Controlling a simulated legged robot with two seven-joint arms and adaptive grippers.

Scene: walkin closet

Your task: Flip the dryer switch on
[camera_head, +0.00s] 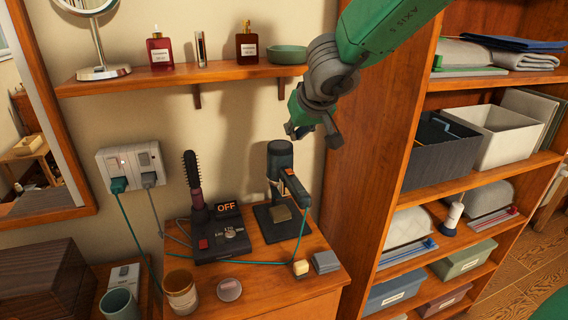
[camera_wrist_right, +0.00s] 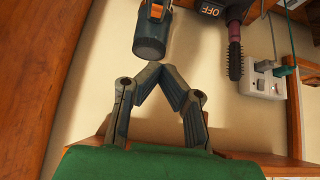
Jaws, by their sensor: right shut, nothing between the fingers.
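The dryer (camera_head: 280,158) is a dark grey body with a handle, held on a black stand on the wooden counter. A small orange patch that looks like its switch (camera_head: 290,172) shows on the handle. In the right wrist view the dryer (camera_wrist_right: 150,38) is just beyond my fingertips. My right gripper (camera_head: 308,130) is above and slightly right of the dryer, apart from it. In the wrist view the right gripper (camera_wrist_right: 160,74) has its fingertips together with nothing between them. A display (camera_head: 228,207) beside the dryer reads OFF. My left gripper is not seen.
A round brush (camera_head: 193,180) stands in a black base (camera_head: 215,235) left of the dryer. A teal cord runs to the wall outlet (camera_head: 132,165). A shelf (camera_head: 180,78) with bottles is above. A wooden shelf unit (camera_head: 372,150) stands close on the right.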

